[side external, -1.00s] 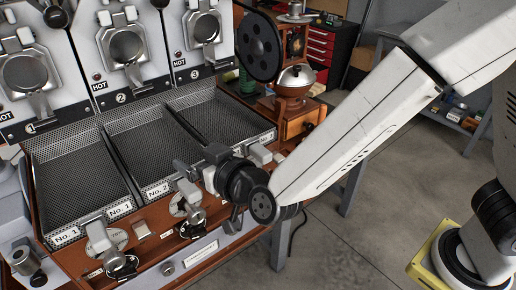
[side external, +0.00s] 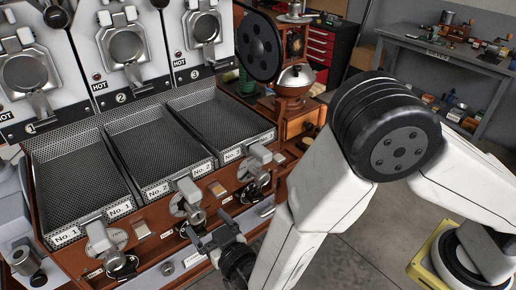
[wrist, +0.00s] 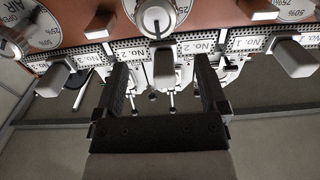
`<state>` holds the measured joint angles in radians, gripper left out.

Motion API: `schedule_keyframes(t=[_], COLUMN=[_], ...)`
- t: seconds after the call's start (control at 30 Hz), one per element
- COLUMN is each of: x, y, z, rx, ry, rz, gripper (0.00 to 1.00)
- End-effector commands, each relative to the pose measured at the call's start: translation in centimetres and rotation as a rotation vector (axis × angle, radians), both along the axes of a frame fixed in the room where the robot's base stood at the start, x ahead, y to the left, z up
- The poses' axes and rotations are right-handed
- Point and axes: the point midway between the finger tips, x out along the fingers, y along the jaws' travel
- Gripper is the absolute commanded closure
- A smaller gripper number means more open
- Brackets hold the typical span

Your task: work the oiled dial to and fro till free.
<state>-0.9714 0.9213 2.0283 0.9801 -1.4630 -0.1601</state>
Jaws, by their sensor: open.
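Three round dials with silver knobs sit along the machine's wooden front: the left dial (side external: 121,263), the middle dial (side external: 195,215) and the right dial (side external: 256,178). I cannot tell by looks which one is oiled. My gripper (side external: 207,228) is open and empty, in front of and just below the middle dial, apart from it. In the wrist view my gripper (wrist: 162,62) has its black fingers spread on either side of a grey block handle (wrist: 164,68). The middle dial (wrist: 157,18) lies beyond the fingertips, partly cut off by the top edge.
Three perforated trays, with a bare floor in the middle one (side external: 150,145), lie behind the dials. Grey block handles such as the middle handle (side external: 188,189) stand close behind each dial. Roaster drums marked HOT rise at the back. Open floor (side external: 345,262) lies right.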

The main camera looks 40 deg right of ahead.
Motion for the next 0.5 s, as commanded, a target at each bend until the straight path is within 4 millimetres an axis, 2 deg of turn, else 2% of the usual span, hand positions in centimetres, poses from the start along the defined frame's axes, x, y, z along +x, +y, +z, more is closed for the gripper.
schedule_keyframes(t=[0.03,0.2,0.5], x=[0.0,0.0,0.1], y=[0.0,0.0,0.0], z=[-1.0,-2.7,-3.0], rx=[-0.002,0.000,0.002], ry=[0.002,0.000,-0.001], rz=[0.000,0.000,0.000], gripper=[0.08,0.08,0.08])
